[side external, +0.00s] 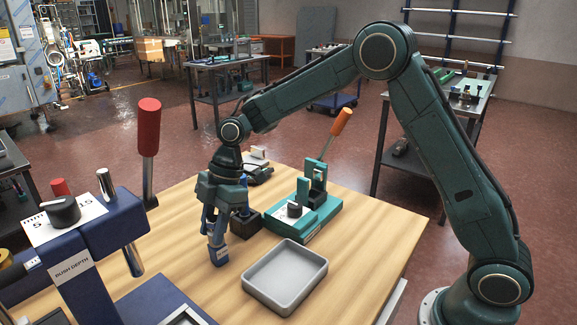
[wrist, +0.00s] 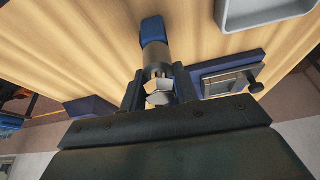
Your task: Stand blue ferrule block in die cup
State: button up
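The blue ferrule block (side external: 219,257) hangs below my gripper (side external: 214,228), its blue end down and close over the wooden table. In the wrist view the block (wrist: 153,30) shows a blue end and a grey metal collar. My gripper (wrist: 160,92) is shut on its metal part, one finger on each side. Whether the blue end touches the table cannot be told. A square metal-framed pocket (side external: 182,317) on the blue press base may be the die cup; it is cut off by the lower edge. It also shows in the wrist view (wrist: 230,80), with a dark knob beside it.
A blue press (side external: 80,275) with a red-handled lever (side external: 148,128) stands at the left front. An empty grey tray (side external: 285,277) lies right of my gripper. A green toggle fixture (side external: 305,214) with an orange handle stands behind. Bare table lies between tray and press.

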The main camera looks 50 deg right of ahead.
grip_shut()
jog(key=shift+r, duration=5.05)
jog(key=d+r+m+t, duration=0.3)
jog(key=d+r+m, duration=0.4)
jog(key=d, duration=0.5)
jog(key=s+d+f+m+g+h, duration=0.1)
jog(key=d+m+h, duration=0.3)
jog(key=d+m, duration=0.4)
jog(key=s+d+f+m+g+h, duration=0.2)
jog(key=d+m, duration=0.6)
jog(key=m, duration=1.2)
jog(key=s+h, duration=0.2)
jog(key=shift+s+d+h, duration=0.2)
jog(key=shift+s+h, duration=0.1)
jog(key=shift+h, duration=0.1)
jog(key=shift+f, duration=0.1)
